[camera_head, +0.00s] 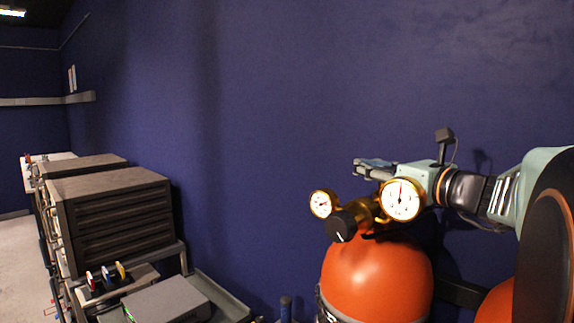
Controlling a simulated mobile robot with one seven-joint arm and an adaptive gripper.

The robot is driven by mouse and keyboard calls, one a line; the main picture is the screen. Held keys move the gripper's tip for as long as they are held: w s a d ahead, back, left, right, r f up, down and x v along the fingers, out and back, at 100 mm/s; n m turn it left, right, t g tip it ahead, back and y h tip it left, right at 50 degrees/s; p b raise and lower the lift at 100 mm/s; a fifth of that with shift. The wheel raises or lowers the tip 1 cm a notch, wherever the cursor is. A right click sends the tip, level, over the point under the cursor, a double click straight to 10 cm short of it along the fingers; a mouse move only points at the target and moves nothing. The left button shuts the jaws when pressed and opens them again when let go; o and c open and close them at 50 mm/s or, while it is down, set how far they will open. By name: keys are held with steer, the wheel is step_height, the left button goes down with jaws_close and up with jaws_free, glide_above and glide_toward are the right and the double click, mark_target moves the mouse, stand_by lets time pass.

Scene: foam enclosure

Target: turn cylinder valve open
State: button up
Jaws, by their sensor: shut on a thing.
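An orange gas cylinder (376,280) stands upright at the lower right. On top sits a brass regulator (368,211) with a black knob (342,226) and two round white gauges, a smaller one (322,204) on the left and a larger one (402,200) on the right. My gripper (376,172) reaches in from the right, just above and behind the regulator, and is shut on the cylinder valve. The larger gauge and the brass body hide most of the valve and the grip, so its turn position cannot be seen.
A second orange cylinder (496,303) shows partly at the lower right. A dark blue wall (270,120) stands close behind. Brown slatted cases (115,215) sit on a cart at left, with a grey box (155,299) below. Open floor (22,262) shows at far left.

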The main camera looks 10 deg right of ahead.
steer(key=shift+s+a+n+g+y+p, duration=0.15)
steer(key=shift+n+g+y+p, duration=0.15)
steer(key=shift+n+y+p, duration=0.3)
jaws_close()
steer(key=shift+s+a+f+n+g+y+p, duration=0.1)
steer(key=shift+s+a+n+g+y+p, duration=0.3)
steer(key=shift+n+g+y+p, duration=0.95)
steer(key=shift+s+a+r+n+g+y+p, duration=0.1)
steer(key=shift+s+a+n+g+y+p, duration=0.35)
steer(key=shift+n+g+y+p, duration=0.65)
steer(key=shift+s+a+f+n+g+y+p, duration=0.1)
steer(key=shift+s+a+n+g+y+p, duration=0.5)
steer(key=shift+n+g+y, duration=1)
steer(key=shift+w+d+g+y, duration=0.15)
steer(key=shift+d+g+y, duration=0.1)
steer(key=shift+g, duration=0.2)
